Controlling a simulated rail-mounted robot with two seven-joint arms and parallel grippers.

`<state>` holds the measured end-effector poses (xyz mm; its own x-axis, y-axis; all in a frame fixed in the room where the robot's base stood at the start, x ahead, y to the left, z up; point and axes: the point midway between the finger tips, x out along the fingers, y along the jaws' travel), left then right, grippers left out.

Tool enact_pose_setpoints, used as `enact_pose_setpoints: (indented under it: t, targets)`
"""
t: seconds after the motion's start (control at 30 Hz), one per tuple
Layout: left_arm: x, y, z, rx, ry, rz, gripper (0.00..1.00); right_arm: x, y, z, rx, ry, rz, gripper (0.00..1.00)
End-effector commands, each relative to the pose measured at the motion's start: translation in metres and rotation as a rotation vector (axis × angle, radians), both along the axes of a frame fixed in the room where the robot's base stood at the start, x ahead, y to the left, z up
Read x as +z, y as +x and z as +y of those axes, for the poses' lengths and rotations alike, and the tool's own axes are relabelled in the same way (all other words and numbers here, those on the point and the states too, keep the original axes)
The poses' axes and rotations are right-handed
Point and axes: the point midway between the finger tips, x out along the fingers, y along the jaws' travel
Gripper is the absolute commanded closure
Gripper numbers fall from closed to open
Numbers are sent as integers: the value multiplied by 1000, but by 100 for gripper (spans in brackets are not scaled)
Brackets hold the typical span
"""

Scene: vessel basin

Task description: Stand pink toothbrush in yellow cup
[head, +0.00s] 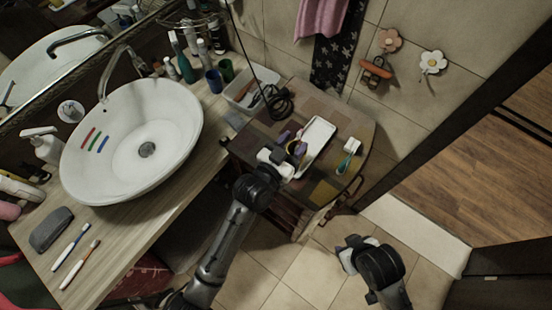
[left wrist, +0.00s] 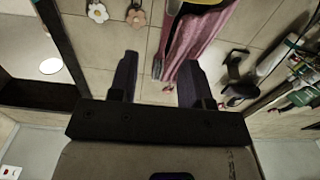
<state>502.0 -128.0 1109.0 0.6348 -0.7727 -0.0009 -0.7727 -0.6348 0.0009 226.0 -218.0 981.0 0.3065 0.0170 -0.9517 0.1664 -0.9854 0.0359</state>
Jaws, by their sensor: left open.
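My left gripper (head: 278,163) is over the near left part of the small wooden table. In the left wrist view its two fingers (left wrist: 158,82) are apart with nothing between them. My right gripper (head: 352,250) is over the floor tiles at lower right; its fingers are too small to read. I cannot pick out a pink toothbrush for sure; a red stick (head: 87,138) lies in the white basin beside a green and a blue one.
The white tray (head: 318,137) and a white-headed brush (head: 349,147) lie on the table. Two toothbrushes lie on the front counter. A pink towel (head: 320,18) hangs on the wall.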

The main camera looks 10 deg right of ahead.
Motion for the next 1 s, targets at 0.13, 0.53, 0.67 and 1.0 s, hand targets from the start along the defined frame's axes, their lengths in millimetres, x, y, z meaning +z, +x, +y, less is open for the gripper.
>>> enact_pose_setpoints:
  t: [0.13, 0.53, 0.67, 1.0]
  targets:
    - [-2, -17, 22, 1, 2, -1, 56, -4, 0, -1, 4, -5, 0, 57]
    - [-2, -64, 78, 0, 1, 0, 56, -13, 0, 0, 1, -1, 0, 57]
    - [-1, -73, 89, 1, 1, 0, 56, -14, 0, 1, -1, 2, 0, 57]
    - [0, -81, 98, 1, 1, -1, 56, -15, 0, 2, -4, 7, 0, 57]
